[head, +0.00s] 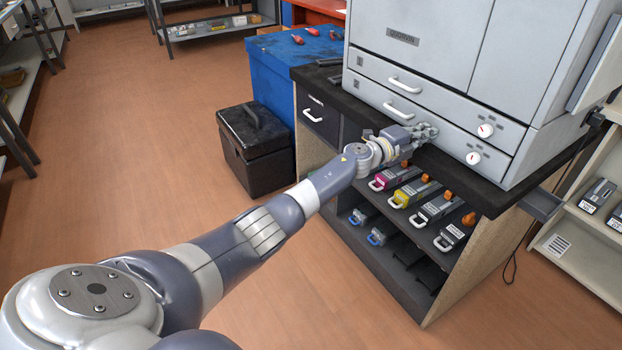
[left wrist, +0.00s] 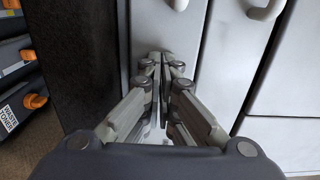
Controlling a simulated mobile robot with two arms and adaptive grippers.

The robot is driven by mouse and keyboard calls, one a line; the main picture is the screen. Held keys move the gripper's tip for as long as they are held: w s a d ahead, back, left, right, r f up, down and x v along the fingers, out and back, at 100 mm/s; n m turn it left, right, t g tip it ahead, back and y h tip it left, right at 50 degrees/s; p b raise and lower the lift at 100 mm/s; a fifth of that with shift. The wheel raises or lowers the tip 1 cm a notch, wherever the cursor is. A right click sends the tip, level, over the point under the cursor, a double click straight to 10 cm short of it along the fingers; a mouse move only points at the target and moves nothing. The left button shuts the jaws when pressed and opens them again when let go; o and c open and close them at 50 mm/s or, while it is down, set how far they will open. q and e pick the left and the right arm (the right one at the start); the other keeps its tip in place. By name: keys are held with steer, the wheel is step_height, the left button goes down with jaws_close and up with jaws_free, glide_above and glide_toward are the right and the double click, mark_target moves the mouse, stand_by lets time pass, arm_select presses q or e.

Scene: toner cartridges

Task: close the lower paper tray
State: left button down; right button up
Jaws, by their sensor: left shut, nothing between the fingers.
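The grey printer (head: 412,35) has two paper trays low on its front. The lower paper tray (head: 363,88) has a white handle (head: 402,112) and a round dial at its right end. Its pale front also shows in the left wrist view (left wrist: 188,60). I cannot tell whether it sits fully flush. My left gripper (head: 430,131) is shut and empty at the lower tray's front, just right of its handle. In the left wrist view its closed fingertips (left wrist: 166,58) point at the panel and look close to or touching it. My right gripper is not in view.
The upper paper tray (head: 450,98) is just above. The printer stands on a black-topped bench (head: 318,76). Toner cartridges with coloured handles lie on shelves below, including a yellow one (head: 408,195). A black box (head: 252,150) stands on the floor to the left.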

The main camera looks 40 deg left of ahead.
arm_select(q)
steer(key=shift+w+d, duration=0.1)
steer(key=shift+w, duration=0.2)
steer(key=shift+r, duration=0.2)
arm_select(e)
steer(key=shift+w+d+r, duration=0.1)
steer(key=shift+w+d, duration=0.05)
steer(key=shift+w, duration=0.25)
